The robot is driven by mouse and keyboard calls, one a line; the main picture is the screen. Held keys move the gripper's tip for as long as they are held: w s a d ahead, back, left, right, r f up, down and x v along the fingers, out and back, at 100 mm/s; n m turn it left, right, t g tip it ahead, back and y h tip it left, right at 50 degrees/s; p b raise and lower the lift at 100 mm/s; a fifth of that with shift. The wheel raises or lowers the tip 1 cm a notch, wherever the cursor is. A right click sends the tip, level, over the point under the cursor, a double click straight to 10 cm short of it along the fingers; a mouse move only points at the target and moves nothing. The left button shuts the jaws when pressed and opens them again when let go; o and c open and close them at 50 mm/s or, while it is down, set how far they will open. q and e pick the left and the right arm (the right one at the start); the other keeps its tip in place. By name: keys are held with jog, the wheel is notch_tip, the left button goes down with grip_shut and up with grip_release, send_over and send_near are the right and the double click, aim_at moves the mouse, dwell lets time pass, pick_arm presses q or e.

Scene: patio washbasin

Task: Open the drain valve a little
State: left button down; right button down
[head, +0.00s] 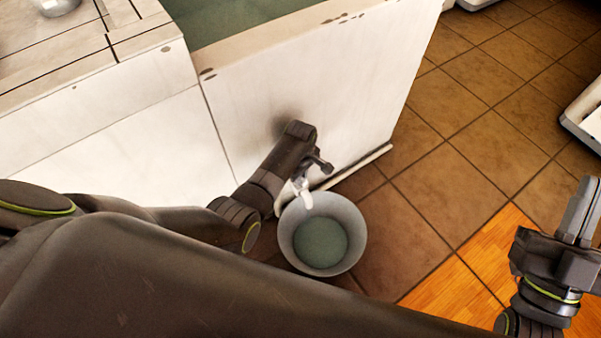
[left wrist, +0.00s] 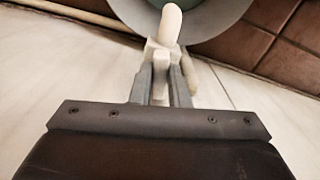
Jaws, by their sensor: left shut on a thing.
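The drain valve (head: 303,192) is a small pale fitting low on the basin's white front wall, partly hidden by my left arm. My left gripper (head: 320,164) is at it. In the left wrist view the two fingers (left wrist: 160,88) are shut on the valve's pale handle, with the rounded pale end of the valve (left wrist: 170,24) beyond them. A grey bucket (head: 352,218) stands on the floor under the valve, with greenish water in it; no stream shows clearly. My right gripper (head: 577,212) is away at the right, its fingers close together and empty.
The white basin (head: 300,78) holds green water behind its front wall. A pale pipe or strip (head: 360,163) runs along the wall's foot. Brown floor tiles (head: 450,150) are clear to the right, with a wooden patch (head: 455,290) in front.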

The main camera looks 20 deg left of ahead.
pick_arm(q)
jog(key=shift+n, duration=0.3)
pick_arm(e)
jog(key=f, duration=0.1)
jog(key=w+f+g, duration=0.1)
jog(key=f+m+g+h, duration=0.1)
jog(key=shift+w+d, duration=0.3)
jog(key=shift+d, duration=0.1)
pick_arm(q)
jog(key=c, duration=1.4)
grip_release()
pick_arm(e)
jog(key=shift+r, duration=0.1)
